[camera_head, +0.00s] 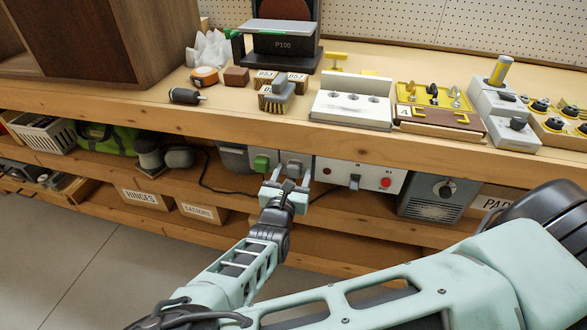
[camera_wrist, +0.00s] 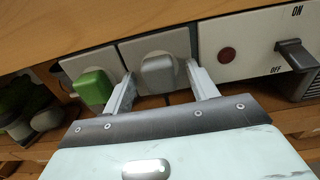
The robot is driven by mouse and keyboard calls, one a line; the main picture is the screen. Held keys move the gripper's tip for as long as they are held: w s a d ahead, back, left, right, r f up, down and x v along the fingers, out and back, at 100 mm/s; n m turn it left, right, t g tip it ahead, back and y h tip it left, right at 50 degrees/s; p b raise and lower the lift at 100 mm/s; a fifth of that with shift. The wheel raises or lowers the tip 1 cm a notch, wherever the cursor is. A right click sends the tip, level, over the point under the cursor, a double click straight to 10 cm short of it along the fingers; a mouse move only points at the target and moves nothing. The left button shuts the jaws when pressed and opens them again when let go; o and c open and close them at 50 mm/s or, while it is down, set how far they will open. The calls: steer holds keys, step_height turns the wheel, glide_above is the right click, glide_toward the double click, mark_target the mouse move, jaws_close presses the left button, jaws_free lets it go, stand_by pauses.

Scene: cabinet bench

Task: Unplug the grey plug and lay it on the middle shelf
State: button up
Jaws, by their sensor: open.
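The grey plug (camera_wrist: 158,74) sits in its socket plate (camera_wrist: 128,50) under the bench's front edge. It also shows in the head view (camera_head: 291,169). A green plug (camera_wrist: 94,90) sits in the socket to its left. My gripper (camera_wrist: 163,88) is open, with one finger to either side of the grey plug. The left finger is between the green and grey plugs. I cannot tell whether the fingers touch the grey plug. In the head view my gripper (camera_head: 288,182) is just in front of the sockets. The middle shelf (camera_head: 222,185) lies below the bench top.
A white switch panel (camera_head: 340,178) with a red button (camera_head: 386,183) and a black lever is right of the sockets. A grey speaker-like box (camera_head: 428,196) stands further right. Boxes marked HINGES (camera_head: 147,199) and CASTERS (camera_head: 199,212) sit below left. A dark cable lies on the shelf left of my gripper.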

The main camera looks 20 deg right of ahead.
jaws_close()
steer(key=shift+p+v, duration=0.9)
steer(key=shift+v, duration=2.05)
